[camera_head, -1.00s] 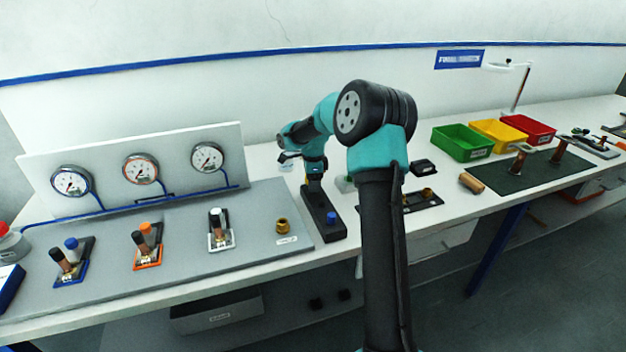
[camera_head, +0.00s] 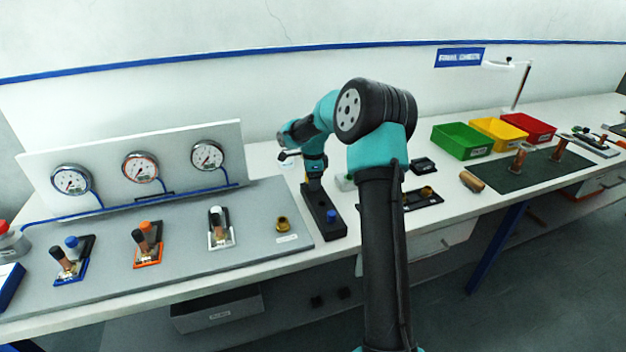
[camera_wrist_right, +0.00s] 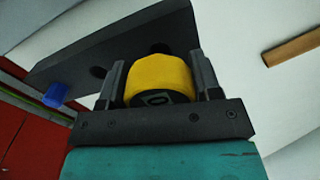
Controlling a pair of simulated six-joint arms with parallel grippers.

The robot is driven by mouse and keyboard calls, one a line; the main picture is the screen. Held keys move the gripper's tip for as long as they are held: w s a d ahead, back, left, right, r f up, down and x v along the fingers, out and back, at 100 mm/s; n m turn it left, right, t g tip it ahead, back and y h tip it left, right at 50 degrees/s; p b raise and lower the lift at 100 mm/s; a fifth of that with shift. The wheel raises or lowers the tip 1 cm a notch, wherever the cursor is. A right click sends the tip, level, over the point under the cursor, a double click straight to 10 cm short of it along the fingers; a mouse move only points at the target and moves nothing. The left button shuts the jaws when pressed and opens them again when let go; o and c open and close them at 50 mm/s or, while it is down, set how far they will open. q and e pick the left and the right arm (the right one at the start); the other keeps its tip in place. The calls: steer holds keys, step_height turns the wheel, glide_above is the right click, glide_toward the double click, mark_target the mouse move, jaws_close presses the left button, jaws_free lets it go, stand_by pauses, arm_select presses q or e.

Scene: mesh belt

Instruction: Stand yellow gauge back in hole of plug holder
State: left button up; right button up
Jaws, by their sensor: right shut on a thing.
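My right gripper (camera_wrist_right: 158,76) is shut on the yellow gauge (camera_wrist_right: 158,80); its fingers stand on both sides of it in the right wrist view. The gauge's near end is dark with a pale mark. The plug holder (camera_wrist_right: 130,50) is a long dark block just beyond the gauge, with an open hole and a blue plug (camera_wrist_right: 55,94) near its left end. In the head view the right gripper (camera_head: 313,181) is over the far part of the plug holder (camera_head: 328,230), behind the blue plug (camera_head: 331,216). The gauge's far tip is hidden, so I cannot tell whether it is in a hole.
A grey panel (camera_head: 185,262) with clamped parts and a brass fitting (camera_head: 282,224) lies left of the holder. A dark tray (camera_head: 424,200) lies to the right. Green (camera_head: 462,143), yellow and red bins stand farther right. A wooden cylinder (camera_head: 471,181) lies on the table.

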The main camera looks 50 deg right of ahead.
steer(key=shift+f, duration=0.9)
stand_by(0.3)
steer(key=o, duration=1.2)
steer(key=shift+f, duration=0.1)
step_height(320, 180, up, 18)
steer(key=shift+f, duration=0.15)
steer(key=shift+a, duration=0.1)
stand_by(0.4)
